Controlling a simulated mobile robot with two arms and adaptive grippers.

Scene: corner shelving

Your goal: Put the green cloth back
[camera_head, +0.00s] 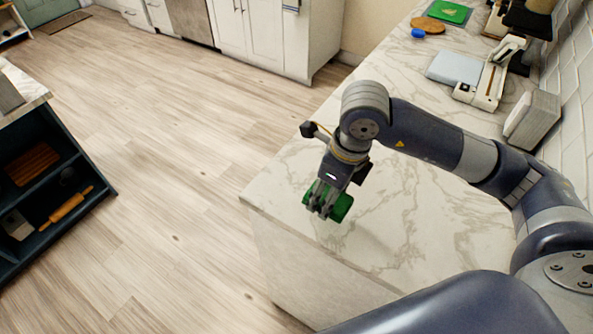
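The green cloth (342,207) looks like a short dark green roll near the front left corner of the marble counter (440,232). My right gripper (320,207) points down with its fingers around the cloth and looks shut on it. The fingers hide the cloth's middle; green shows on both sides of them. I cannot tell whether the cloth touches the counter or is held just above it. My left gripper is not in view.
Farther along the counter are a pale grey flat item (453,68), a white device (489,84), a white block (534,118), a round brown board (428,25), a blue object (418,33) and a green board (447,11). A dark shelf unit (45,195) stands left across open floor.

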